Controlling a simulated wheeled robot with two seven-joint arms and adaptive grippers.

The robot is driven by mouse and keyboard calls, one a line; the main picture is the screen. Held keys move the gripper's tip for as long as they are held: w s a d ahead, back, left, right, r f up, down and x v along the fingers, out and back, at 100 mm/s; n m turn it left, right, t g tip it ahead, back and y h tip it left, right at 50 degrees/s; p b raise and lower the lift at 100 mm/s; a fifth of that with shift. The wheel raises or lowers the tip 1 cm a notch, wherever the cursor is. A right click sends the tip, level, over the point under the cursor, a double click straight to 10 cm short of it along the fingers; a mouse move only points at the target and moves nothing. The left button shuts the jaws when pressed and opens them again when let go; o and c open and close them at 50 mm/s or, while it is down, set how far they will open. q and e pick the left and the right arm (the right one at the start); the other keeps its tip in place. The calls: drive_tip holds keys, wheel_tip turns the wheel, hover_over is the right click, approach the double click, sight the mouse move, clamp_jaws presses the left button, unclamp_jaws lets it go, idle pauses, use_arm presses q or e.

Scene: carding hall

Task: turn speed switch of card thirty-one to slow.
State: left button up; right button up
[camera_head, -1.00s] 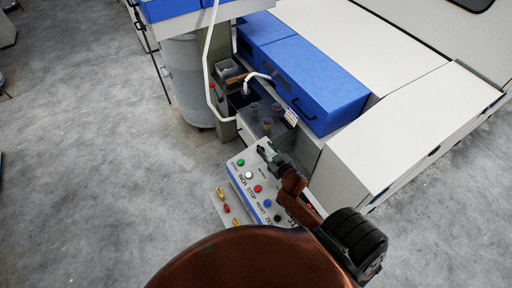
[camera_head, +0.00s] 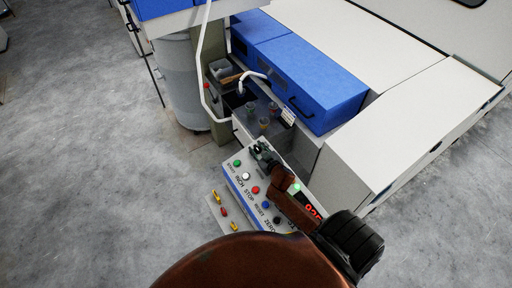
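The control panel (camera_head: 232,180) of the card is a pale sloped box with a row of labelled buttons: green (camera_head: 237,163), white (camera_head: 246,176), red (camera_head: 256,189), blue (camera_head: 265,204) and black (camera_head: 277,220). My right gripper (camera_head: 262,153) is small and dark at the panel's upper edge, with its brown wrist across the panel. Whether its fingers are open or touch anything is too small to tell. I cannot make out the speed switch; the gripper and wrist cover part of the panel. My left gripper is out of view.
Red digits on a display (camera_head: 313,211) and a green light (camera_head: 294,188) show beside my wrist. Blue covers (camera_head: 315,85) and white machine housings (camera_head: 385,125) stand behind. Small cups (camera_head: 264,123) sit on a ledge near the gripper. Grey floor (camera_head: 90,180) is clear at left.

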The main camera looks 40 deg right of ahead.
drive_tip(key=shift+w+d+f, duration=0.15)
drive_tip(key=shift+w+f, duration=0.1)
drive_tip(key=shift+w, duration=0.35)
drive_tip(key=shift+c, duration=0.7)
clamp_jaws()
